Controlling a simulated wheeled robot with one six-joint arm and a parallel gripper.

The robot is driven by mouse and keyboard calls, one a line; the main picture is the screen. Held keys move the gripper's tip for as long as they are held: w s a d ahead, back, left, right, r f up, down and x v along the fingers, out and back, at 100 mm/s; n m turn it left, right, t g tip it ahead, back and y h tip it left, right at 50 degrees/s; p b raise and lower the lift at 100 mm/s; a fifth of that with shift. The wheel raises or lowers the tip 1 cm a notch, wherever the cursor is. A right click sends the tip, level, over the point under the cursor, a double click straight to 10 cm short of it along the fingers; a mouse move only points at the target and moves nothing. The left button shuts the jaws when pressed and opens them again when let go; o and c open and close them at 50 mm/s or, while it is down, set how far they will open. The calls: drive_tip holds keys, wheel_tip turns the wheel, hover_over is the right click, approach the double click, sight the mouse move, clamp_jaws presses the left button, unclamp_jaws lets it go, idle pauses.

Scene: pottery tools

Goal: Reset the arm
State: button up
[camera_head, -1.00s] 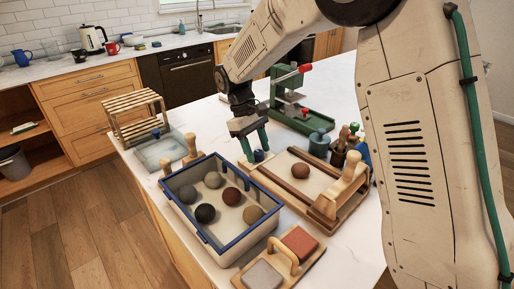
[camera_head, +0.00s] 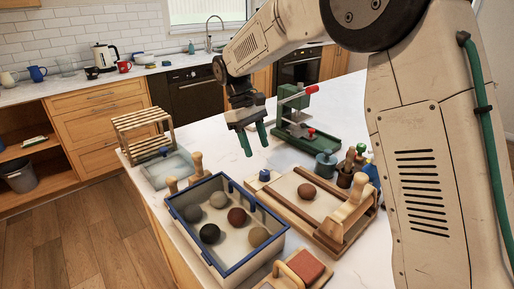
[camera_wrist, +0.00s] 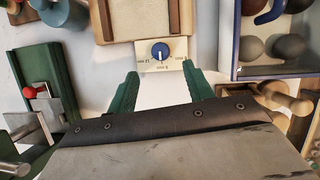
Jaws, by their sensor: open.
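My gripper (camera_head: 254,139) has green fingers and hangs above the white counter, behind the blue-rimmed box and left of the green press. The fingers are apart with nothing between them. In the wrist view my gripper (camera_wrist: 162,88) shows both green fingers spread over bare counter. A small block with a blue dial (camera_wrist: 160,52) lies just beyond the fingertips. The dial also shows in the head view (camera_head: 265,174), at the corner of a wooden board, below and apart from the fingers.
A blue-rimmed box (camera_head: 226,268) holds several clay balls. A wooden board (camera_head: 290,188) with a brown ball (camera_head: 307,191) lies right of it. Counter behind the box is partly clear.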

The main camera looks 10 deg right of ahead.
drive_tip(key=shift+m, duration=0.6)
drive_tip(key=s, duration=0.1)
drive_tip(key=s+f, duration=0.1)
drive_tip(key=s+d, duration=0.1)
drive_tip(key=shift+s+f, duration=0.35)
drive_tip(key=s+d+r+m+t+y, duration=0.1)
drive_tip(key=s+d, duration=0.3)
drive_tip(key=s, duration=0.6)
drive_tip(key=s+d+r+m+t+y, duration=0.1)
drive_tip(key=s+d, duration=0.4)
drive_tip(key=s, duration=0.5)
drive_tip(key=s+d+r+m+t, duration=0.2)
drive_tip(key=s+d+r+m, duration=0.2)
drive_tip(key=s, duration=0.6)
drive_tip(key=shift+s+d+r+t+y, duration=0.2)
drive_tip(key=shift+s+r+t+y, duration=0.2)
drive_tip(key=shift+r, duration=0.05)
